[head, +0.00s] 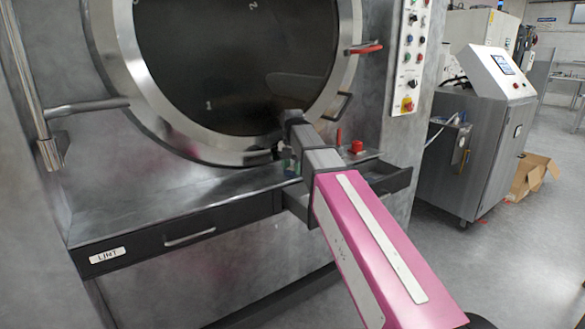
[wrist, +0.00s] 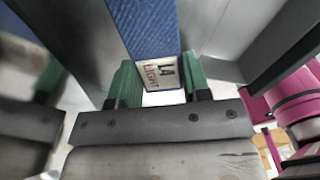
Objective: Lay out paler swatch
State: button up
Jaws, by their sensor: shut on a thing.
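A blue denim-like swatch (wrist: 148,25) with a white label reading "LA LIGHT" (wrist: 160,75) stands between the green fingertips of my gripper (wrist: 160,85) in the wrist view. The gripper is shut on it, at the labelled end. The far end of the swatch runs out of the top of the picture. In the head view my arm hides most of the gripper and the swatch, in front of the lower rim of the washer door.
The washer's round door (head: 235,65) is behind my arm. A grey ledge (head: 170,208) runs below it, with a shut drawer labelled "LINT" (head: 108,255). A drawer (head: 393,180) stands open right of my arm. A control cabinet (head: 475,140) stands at right.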

aim_at(292, 168)
jog(key=o, duration=1)
jog(key=shift+f, duration=0.1)
notch_tip(292, 168, up, 12)
dwell(0.4)
